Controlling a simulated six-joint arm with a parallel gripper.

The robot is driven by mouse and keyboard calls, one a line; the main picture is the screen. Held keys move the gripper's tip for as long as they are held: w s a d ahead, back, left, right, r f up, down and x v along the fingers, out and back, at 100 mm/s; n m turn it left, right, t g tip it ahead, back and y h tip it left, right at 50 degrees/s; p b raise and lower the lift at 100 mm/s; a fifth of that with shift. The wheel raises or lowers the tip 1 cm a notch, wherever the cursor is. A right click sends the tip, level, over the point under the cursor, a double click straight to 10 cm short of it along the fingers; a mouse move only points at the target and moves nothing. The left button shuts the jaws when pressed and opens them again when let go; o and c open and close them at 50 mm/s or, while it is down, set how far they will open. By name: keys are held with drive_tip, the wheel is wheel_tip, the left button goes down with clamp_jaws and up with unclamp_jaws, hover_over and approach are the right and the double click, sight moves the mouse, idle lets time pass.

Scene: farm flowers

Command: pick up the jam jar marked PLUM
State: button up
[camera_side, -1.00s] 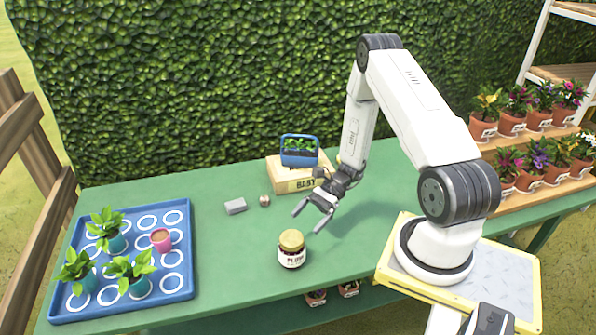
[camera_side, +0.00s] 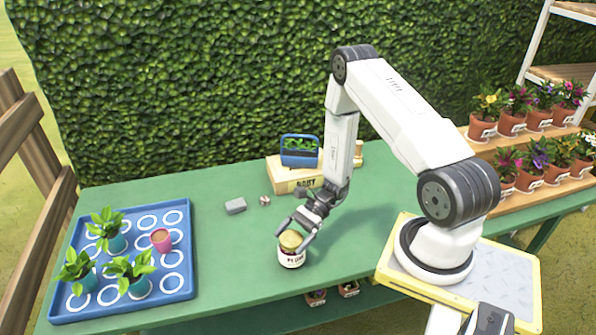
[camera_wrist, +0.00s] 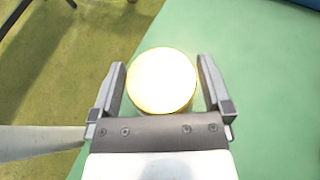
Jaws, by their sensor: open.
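The jam jar (camera_side: 292,259) stands upright on the green table, with a gold lid and a white label that reads PLUM, its top partly covered by a finger. My gripper (camera_side: 294,243) is at the jar's lid, pointing down, with its fingers apart. In the wrist view the round gold lid (camera_wrist: 162,80) lies between the two open fingers of my gripper (camera_wrist: 163,85). A gap shows on each side of the lid, so neither finger seems to touch it.
A blue tray (camera_side: 186,290) with potted seedlings and a pink pot is at the left. A grey block (camera_side: 235,206) and a small round item (camera_side: 265,201) lie behind the jar. A wooden box (camera_side: 283,184) carries a blue basket (camera_side: 300,158). The table's front edge is close to the jar.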

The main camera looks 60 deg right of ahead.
drive_tip(key=shift+a, duration=0.1)
idle(0.4)
clamp_jaws()
drive_tip(key=shift+r, duration=0.2)
drive_tip(key=shift+r, duration=0.8)
drive_tip(key=s+a+r, duration=0.1)
drive_tip(key=s+r, duration=1)
drive_tip(key=s, duration=0.3)
drive_tip(key=shift+a, duration=0.25)
